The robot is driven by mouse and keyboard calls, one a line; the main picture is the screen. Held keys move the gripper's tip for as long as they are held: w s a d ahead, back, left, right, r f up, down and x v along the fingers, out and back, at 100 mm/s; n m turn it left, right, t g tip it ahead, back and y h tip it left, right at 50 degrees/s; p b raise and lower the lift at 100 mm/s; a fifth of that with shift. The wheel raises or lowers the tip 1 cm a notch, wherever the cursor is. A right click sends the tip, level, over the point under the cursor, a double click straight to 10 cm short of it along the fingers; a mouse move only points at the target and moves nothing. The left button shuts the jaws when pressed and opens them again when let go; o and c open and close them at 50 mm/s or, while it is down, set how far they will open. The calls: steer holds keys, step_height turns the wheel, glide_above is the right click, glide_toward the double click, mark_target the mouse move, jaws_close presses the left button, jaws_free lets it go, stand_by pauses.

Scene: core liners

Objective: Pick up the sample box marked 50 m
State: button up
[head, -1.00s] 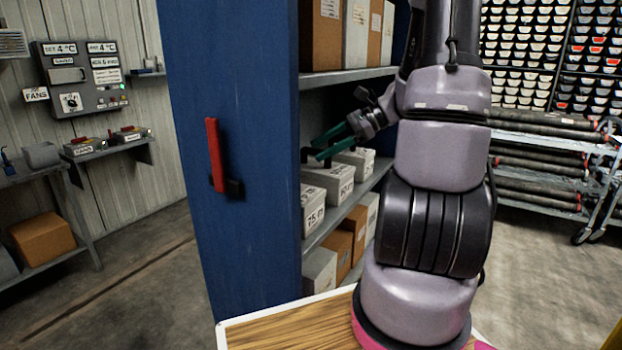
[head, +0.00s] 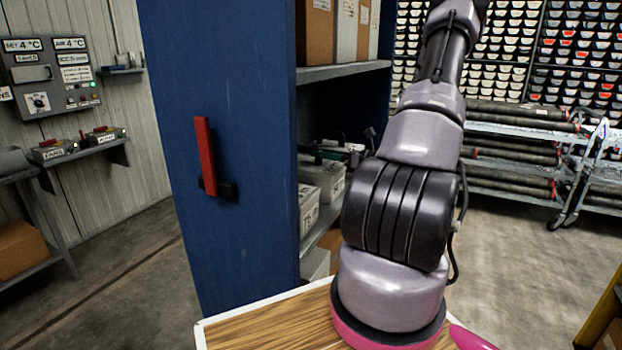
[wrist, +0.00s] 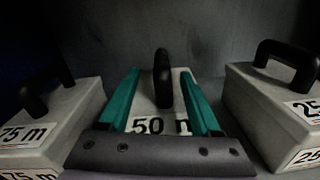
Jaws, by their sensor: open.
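The grey sample box marked 50 m (wrist: 150,126) stands in the middle of the wrist view, with an upright black handle (wrist: 162,78) on top. My gripper (wrist: 160,76) is open, one green finger on each side of that handle. I see a gap between the handle and each finger. I cannot tell how far down the fingertips reach. The gripper's dark palm bar hides the near part of the box. In the head view my gripper is small and partly hidden behind my arm, inside the blue rack.
A box marked 75 m (wrist: 40,120) stands close at left and one marked 25 (wrist: 275,105) close at right, both with black handles. In the head view the blue rack's side panel (head: 225,90) has a red handle (head: 206,155). A shelf (head: 340,71) lies above the boxes.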

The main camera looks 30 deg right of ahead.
mark_target(309, 150)
steer(key=x, duration=0.5)
steer(key=shift+w, duration=0.25)
steer(key=shift+r, duration=0.1)
jaws_close()
stand_by(1.1)
